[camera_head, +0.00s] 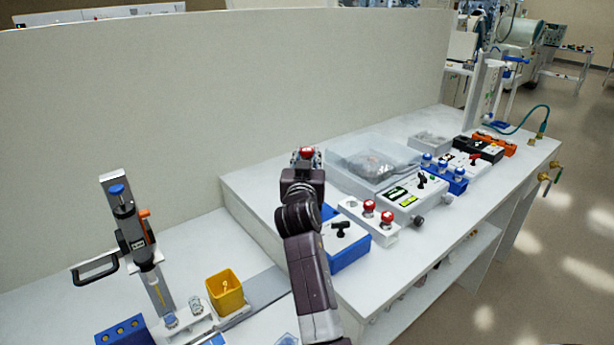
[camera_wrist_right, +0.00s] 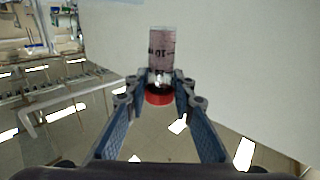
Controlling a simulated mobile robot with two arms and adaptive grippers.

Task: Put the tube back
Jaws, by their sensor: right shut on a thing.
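My right gripper (camera_head: 306,163) is raised in front of the back wall panel, above the raised white bench. It is shut on a red-capped tube; its red cap (camera_head: 306,152) shows at the fingertips. In the right wrist view the tube (camera_wrist_right: 161,48) has a clear body, a printed label and a red cap (camera_wrist_right: 158,97), and the blue fingers of the gripper (camera_wrist_right: 159,88) close around its capped end. A white rack (camera_head: 382,233) holds two red-capped tubes (camera_head: 387,217). A blue rack (camera_head: 458,185) farther back holds several blue-capped tubes (camera_head: 443,166). My left gripper is not in view.
Behind are a clear bin (camera_head: 372,160) and a white instrument with displays (camera_head: 408,197). At left stand a tall pipette-like device (camera_head: 125,215), a yellow cup (camera_head: 226,293) and a blue block with holes (camera_head: 124,332).

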